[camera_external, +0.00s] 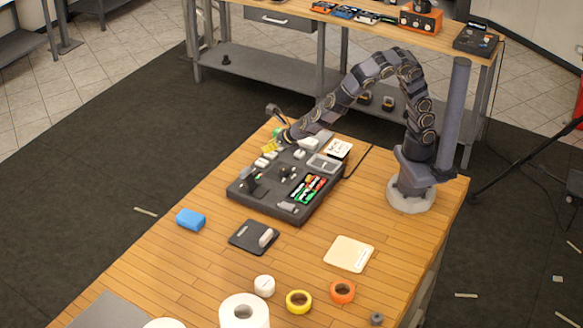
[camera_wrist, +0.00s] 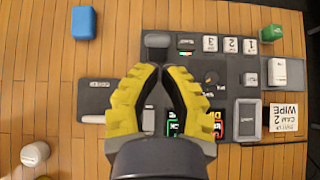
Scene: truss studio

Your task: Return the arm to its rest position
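My arm reaches from its round base at the table's right edge, arching over to a dark organiser board (camera_external: 245,201). My gripper (camera_external: 268,147) with yellow fingers is above the board's far left part in the external view. In the wrist view my gripper (camera_wrist: 161,68) has its fingertips together over the board (camera_wrist: 203,18), with nothing seen between them. The black pads bow apart below the tips. The gap between tips and board is hard to judge.
A blue block (camera_external: 190,219), black pad (camera_external: 246,238), cream pad (camera_external: 349,254), tape rolls (camera_external: 299,301) and a white roll (camera_external: 244,312) lie nearer. A dark post (camera_external: 454,115) stands behind my base.

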